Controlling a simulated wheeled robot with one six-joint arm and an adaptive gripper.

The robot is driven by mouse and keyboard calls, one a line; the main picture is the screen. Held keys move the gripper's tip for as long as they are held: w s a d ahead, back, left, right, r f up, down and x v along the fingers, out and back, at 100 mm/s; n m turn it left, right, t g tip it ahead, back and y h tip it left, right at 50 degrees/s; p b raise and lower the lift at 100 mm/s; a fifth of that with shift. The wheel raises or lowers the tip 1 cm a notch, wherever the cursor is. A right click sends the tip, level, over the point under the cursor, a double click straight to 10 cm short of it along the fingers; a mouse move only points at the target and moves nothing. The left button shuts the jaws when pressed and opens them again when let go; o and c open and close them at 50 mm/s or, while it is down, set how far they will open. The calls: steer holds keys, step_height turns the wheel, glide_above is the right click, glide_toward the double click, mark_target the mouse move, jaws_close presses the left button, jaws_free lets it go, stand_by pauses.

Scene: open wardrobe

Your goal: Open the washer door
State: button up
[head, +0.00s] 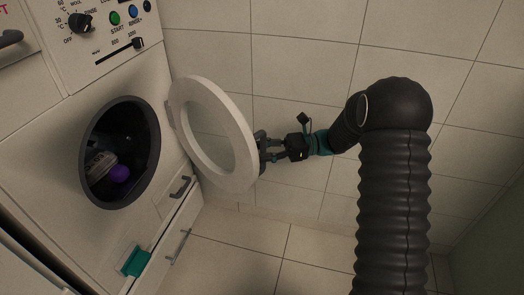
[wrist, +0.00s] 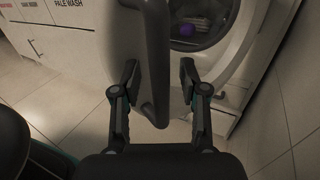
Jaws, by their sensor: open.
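The washer door (head: 241,130) is a white ring with a clear centre. It stands swung out to the right of the dark drum opening (head: 143,125), which is uncovered. My gripper (head: 263,149) is at the door's right side, on its outer face. In the wrist view a dark handle bar (wrist: 157,55) runs between the two fingers of my gripper (wrist: 159,78). The fingers are spread, with gaps visible beside the bar. Part of the door ring shows in the wrist view (wrist: 243,42), behind the right finger.
A purple item (head: 119,173) and a greyish item lie in the drum. The control panel (head: 105,30) is above. Drawers with dark handles (head: 179,187) and a teal piece (head: 135,262) are below. A tiled wall is behind; the tiled floor (head: 235,245) is clear.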

steer(key=v, duration=1.2)
steer(key=shift+c, duration=0.2)
